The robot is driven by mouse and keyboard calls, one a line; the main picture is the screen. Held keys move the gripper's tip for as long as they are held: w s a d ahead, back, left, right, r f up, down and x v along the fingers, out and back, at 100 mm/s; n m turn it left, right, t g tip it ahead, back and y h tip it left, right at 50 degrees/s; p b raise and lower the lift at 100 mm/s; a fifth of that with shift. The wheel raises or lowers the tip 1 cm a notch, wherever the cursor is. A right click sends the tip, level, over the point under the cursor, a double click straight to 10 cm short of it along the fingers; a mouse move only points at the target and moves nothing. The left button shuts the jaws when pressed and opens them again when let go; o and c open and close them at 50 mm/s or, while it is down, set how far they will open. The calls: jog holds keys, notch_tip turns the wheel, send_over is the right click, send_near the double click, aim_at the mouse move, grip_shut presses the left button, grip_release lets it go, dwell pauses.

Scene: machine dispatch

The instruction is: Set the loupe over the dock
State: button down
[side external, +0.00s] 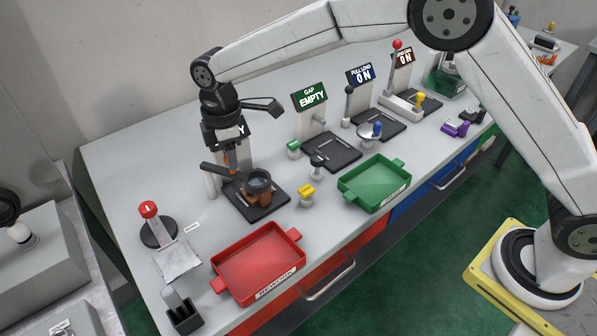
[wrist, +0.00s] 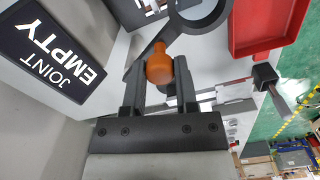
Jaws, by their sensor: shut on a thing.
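My gripper (side external: 231,166) is shut on the orange handle (wrist: 158,66) of the loupe, which sits between the two fingers in the wrist view. The loupe's dark ring with a grey lens (wrist: 198,14) extends beyond the fingertips. In the side view the loupe ring (side external: 258,181) is over the black dock plate (side external: 270,208) in front of the JOINT sign (wrist: 50,50), which reads EMPTY. A brown part shows just below the ring. I cannot tell whether the ring touches it.
A red tray (side external: 296,234) lies in front, and a green tray (side external: 398,172) to the right. A yellow-topped piece (side external: 306,194) stands near the dock. A red-knobbed lever (side external: 149,210) is at the left. More signed stations, including GAP (side external: 310,96), line the back.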

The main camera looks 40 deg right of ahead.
jog(key=shift+w+d+n, duration=0.35)
jog(key=shift+d+n, duration=0.05)
jog(key=shift+n, duration=0.45)
jog(key=shift+w+d+n, duration=0.3)
jog(key=shift+d+n, duration=0.1)
jog(key=shift+n, duration=0.45)
jog(key=shift+c, duration=1.8)
grip_release()
notch_tip(320, 180, up, 8)
jog(key=shift+f, duration=0.1)
